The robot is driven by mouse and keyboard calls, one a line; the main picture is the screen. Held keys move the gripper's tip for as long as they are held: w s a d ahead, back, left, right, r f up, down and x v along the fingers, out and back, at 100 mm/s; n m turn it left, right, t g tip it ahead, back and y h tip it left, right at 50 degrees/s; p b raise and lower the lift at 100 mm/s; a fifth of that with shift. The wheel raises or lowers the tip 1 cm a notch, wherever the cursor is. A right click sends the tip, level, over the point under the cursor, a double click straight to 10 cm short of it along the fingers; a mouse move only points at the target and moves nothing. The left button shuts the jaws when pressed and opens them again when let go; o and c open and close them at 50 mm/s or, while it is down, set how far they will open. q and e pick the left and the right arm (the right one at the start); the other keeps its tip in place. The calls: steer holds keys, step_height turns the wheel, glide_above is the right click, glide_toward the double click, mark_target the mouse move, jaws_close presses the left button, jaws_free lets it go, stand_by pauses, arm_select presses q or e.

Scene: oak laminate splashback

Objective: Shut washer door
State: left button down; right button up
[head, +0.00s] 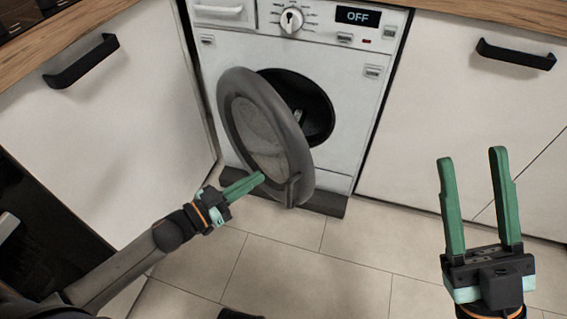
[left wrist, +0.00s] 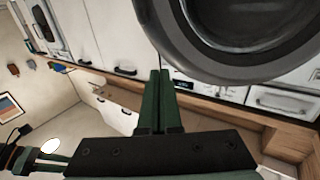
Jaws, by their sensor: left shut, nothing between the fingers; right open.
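The white washer (head: 345,68) stands between white cabinets, its display reading OFF. Its round grey door (head: 262,135) is hinged at the left and stands open, showing the dark drum opening (head: 310,105). My left gripper (head: 260,179) is shut and empty, its green fingertips at the lower part of the door in the head view; I cannot tell whether they touch. In the left wrist view the left gripper (left wrist: 160,75) has its fingers together, beside the large grey door rim (left wrist: 215,72). My right gripper (head: 472,155) is open and empty at the right, away from the door.
White cabinet fronts with black handles (head: 80,62) (head: 516,54) flank the washer. A wooden worktop (head: 500,14) runs above them. The tiled floor (head: 300,260) in front is mostly clear. A dark plinth (head: 325,204) lies under the washer.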

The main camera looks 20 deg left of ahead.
mark_target(294, 155)
arm_select(q)
steer(key=b+x, duration=0.2)
steer(key=x, duration=0.7)
steer(key=shift+w, duration=0.15)
arm_select(e)
steer(key=f, duration=0.3)
steer(key=shift+w+a+f, duration=0.1)
steer(key=shift+a+f, duration=0.05)
steer(key=shift+a, duration=0.05)
arm_select(q)
steer(key=shift+d, duration=0.15)
arm_select(e)
steer(key=shift+w, duration=0.1)
